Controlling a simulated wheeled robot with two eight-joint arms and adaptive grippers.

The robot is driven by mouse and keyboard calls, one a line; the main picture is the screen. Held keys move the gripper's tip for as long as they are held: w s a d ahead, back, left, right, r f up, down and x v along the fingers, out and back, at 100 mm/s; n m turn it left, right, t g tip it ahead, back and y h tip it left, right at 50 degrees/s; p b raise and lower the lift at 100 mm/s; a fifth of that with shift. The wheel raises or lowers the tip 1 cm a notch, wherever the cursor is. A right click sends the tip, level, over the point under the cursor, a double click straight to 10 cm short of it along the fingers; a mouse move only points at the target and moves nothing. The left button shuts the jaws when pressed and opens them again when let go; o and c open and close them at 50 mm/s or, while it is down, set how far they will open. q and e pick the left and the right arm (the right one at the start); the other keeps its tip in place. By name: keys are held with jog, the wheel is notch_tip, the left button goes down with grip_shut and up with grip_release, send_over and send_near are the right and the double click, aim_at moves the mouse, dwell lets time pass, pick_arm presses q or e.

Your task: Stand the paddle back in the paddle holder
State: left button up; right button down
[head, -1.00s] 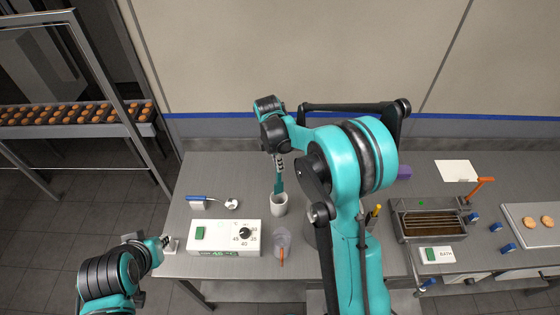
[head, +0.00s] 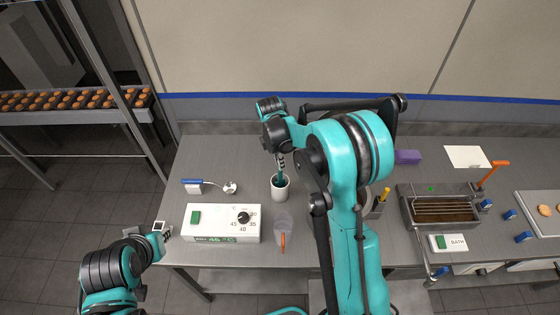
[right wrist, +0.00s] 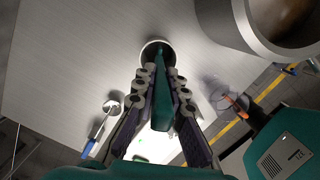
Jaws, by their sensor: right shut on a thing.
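The teal paddle (right wrist: 162,92) is between the two fingers of my right gripper (right wrist: 156,105), which is shut on it. The white paddle holder (head: 280,195) is an upright cup on the steel bench. In the head view the right gripper (head: 281,167) is right above the holder, and the paddle's lower end is inside its mouth. In the right wrist view the paddle's far end also reaches into the holder's round opening (right wrist: 149,46). How deep it sits is hidden. My left gripper (head: 164,232) is at the bench's left front edge, by a small white piece; its jaws are unclear.
A white control box (head: 222,235) stands in front of the holder, with a clear jug (head: 282,226) to its right. A blue-handled tool (head: 193,182) lies at the left. A larger metal pot (right wrist: 240,20) is near the holder. A dipping bath (head: 434,218) is at the right.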

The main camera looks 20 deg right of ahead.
jog(key=shift+f+b, duration=0.3)
jog(key=shift+f, duration=0.35)
jog(key=c, duration=1.5)
grip_release()
notch_tip(320, 180, up, 18)
jog(key=a+p, duration=0.2)
jog(key=p, duration=0.2)
jog(key=shift+s, duration=0.1)
